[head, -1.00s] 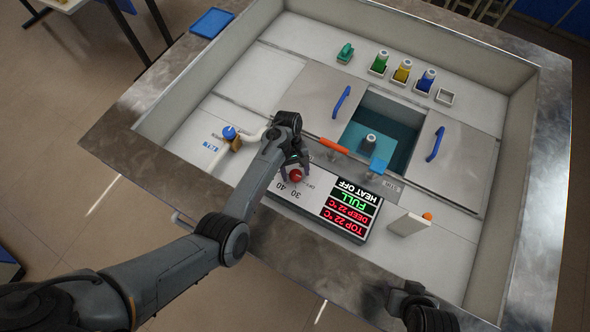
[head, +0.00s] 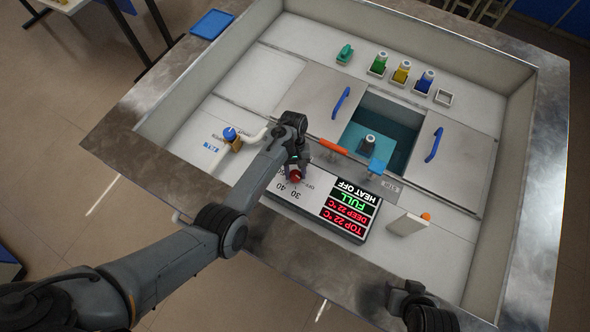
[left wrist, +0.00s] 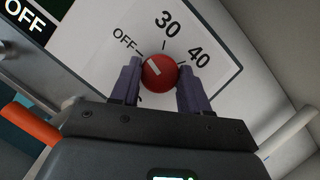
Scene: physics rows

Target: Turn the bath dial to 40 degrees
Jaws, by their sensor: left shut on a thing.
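The bath dial is a red round knob (left wrist: 159,72) with a white pointer mark, on a white panel (left wrist: 225,45) lettered OFF, 30 and 40. In the left wrist view its mark points up and left, toward OFF. My left gripper (left wrist: 160,85) has one finger on each side of the knob and is shut on it. In the head view the knob (head: 295,176) shows just under the left gripper (head: 297,168). The display (head: 347,211) reads TOP 22 °C, DEEP 22 °C, FULL and HEAT OFF. Only part of my right arm shows at the bottom right; its fingertips are not visible.
An orange handle (head: 333,146) is close to the left gripper. A blue-topped valve (head: 230,134) stands left. Coloured bottles stand in holders at the back.

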